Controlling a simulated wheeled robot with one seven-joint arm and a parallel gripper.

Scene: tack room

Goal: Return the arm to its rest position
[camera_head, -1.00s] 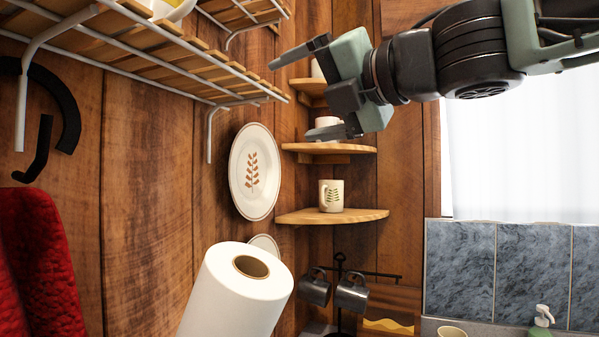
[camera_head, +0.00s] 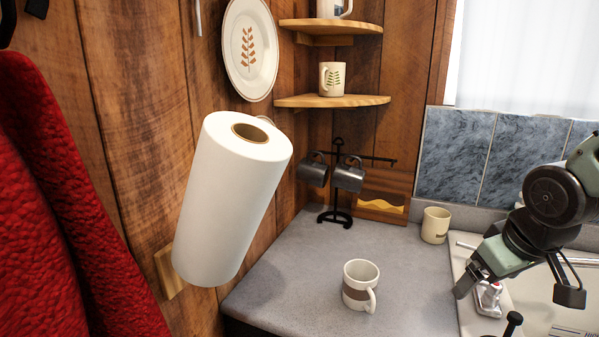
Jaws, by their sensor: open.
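My gripper (camera_head: 518,289) is at the right side of the head view, over the edge of the sink. Its two fingers are spread wide apart and nothing is between them. The arm comes in from the right edge, and its wrist is tilted with the fingers pointing down. One finger overlaps the red-and-silver item by the sink in the picture; I cannot tell if they touch.
A striped mug (camera_head: 361,286) and a cream mug (camera_head: 435,225) stand on the grey counter (camera_head: 290,285). A paper towel roll (camera_head: 230,200) is on the wooden wall. Dark mugs hang on a black stand (camera_head: 338,190). The sink (camera_head: 545,300) is at right.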

